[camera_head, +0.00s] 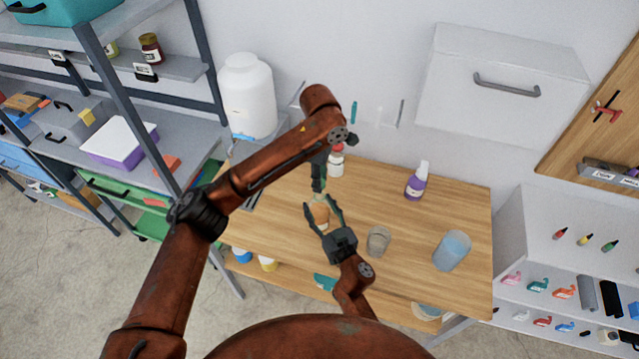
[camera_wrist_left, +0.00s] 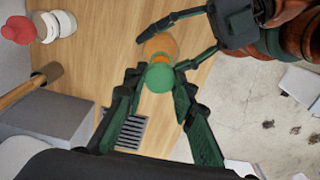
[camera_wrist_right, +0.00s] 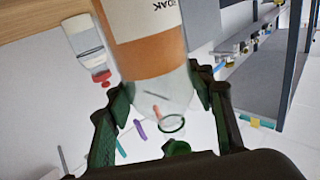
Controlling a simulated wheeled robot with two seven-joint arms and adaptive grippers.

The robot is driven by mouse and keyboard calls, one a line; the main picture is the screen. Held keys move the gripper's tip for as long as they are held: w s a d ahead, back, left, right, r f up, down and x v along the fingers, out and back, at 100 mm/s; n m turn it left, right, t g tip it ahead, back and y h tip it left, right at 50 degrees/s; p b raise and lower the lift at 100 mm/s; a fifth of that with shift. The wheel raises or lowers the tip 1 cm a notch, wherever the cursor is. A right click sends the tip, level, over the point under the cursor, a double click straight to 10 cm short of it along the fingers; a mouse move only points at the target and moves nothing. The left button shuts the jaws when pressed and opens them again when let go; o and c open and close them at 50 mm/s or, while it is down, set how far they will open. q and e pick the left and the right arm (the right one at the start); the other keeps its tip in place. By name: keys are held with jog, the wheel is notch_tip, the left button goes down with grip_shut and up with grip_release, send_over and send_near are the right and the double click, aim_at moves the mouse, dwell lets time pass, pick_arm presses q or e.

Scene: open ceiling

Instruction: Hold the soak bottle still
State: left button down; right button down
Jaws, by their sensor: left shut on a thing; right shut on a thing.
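The soak bottle (camera_head: 320,214) stands on the wooden table, with an orange band. In the right wrist view the bottle (camera_wrist_right: 150,55) appears upside down, part of its label showing. My right gripper (camera_head: 322,207) is shut around it, fingers on both sides. My left gripper (camera_head: 319,187) comes down from above, at the bottle's top. In the left wrist view its fingertips are on either side of a round green cap (camera_wrist_left: 160,78), with the orange of the bottle (camera_wrist_left: 160,46) just beyond.
On the table stand a clear cup (camera_head: 378,241), a blue container (camera_head: 452,251), a purple bottle (camera_head: 416,184) and a white bottle with a red cap (camera_head: 336,165). A large white jug (camera_head: 247,95) is at the back left. Shelves stand left and right. The table between purple bottle and cup is clear.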

jog(key=c, duration=0.8)
grip_release()
